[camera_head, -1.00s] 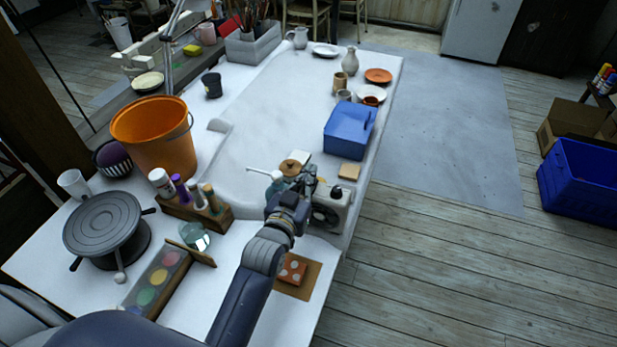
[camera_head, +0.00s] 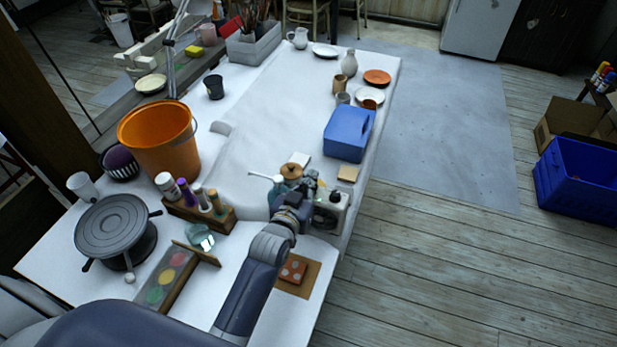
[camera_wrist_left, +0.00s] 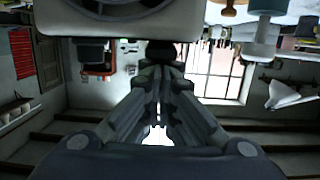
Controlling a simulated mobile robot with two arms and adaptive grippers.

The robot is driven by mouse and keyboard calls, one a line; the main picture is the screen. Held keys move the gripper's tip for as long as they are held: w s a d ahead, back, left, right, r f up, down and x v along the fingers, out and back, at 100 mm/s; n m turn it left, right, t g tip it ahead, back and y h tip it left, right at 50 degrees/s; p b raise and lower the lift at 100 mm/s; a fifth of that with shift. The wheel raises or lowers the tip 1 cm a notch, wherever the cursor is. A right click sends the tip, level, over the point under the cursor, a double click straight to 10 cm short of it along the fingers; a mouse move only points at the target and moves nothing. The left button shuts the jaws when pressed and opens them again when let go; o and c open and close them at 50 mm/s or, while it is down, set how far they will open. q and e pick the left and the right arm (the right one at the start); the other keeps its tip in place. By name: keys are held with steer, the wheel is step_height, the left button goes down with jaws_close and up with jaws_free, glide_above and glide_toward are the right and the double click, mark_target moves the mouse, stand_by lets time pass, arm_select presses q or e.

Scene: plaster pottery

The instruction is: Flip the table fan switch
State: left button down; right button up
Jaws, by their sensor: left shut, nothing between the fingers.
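The table fan (camera_head: 328,216), a small cream box with a round dark grille, stands near the right edge of the white table (camera_head: 290,120). A black knob (camera_head: 335,195) sits on its top right; I cannot tell if it is the switch. My left gripper (camera_head: 312,180) is shut and empty, with its tips just behind and above the fan's top left. In the left wrist view, the fan body (camera_wrist_left: 110,22) hangs across the top, and a dark knob (camera_wrist_left: 160,50) lies just past my closed fingertips (camera_wrist_left: 160,70). I cannot tell whether they touch it.
A blue box (camera_head: 348,135) and a small tan block (camera_head: 348,173) stand beyond the fan. A spray bottle (camera_head: 277,186) and a lidded pot (camera_head: 291,171) are to its left. An orange tile (camera_head: 293,271) lies on a board in front.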

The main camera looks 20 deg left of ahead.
stand_by(0.3)
arm_select(q)
steer(key=shift+w, duration=0.1)
steer(key=r+p, duration=0.3)
steer(key=r, duration=0.1)
steer(key=shift+w+p, duration=0.35)
steer(key=shift+p, duration=0.05)
steer(key=r+b+v, duration=0.1)
steer(key=b+v, duration=0.1)
steer(key=v, duration=0.8)
steer(key=shift+r, duration=0.25)
arm_select(e)
steer(key=shift+s+d+r, duration=0.25)
steer(key=shift+s+r, duration=0.3)
steer(key=shift+r, duration=0.3)
arm_select(q)
steer(key=shift+w, duration=0.15)
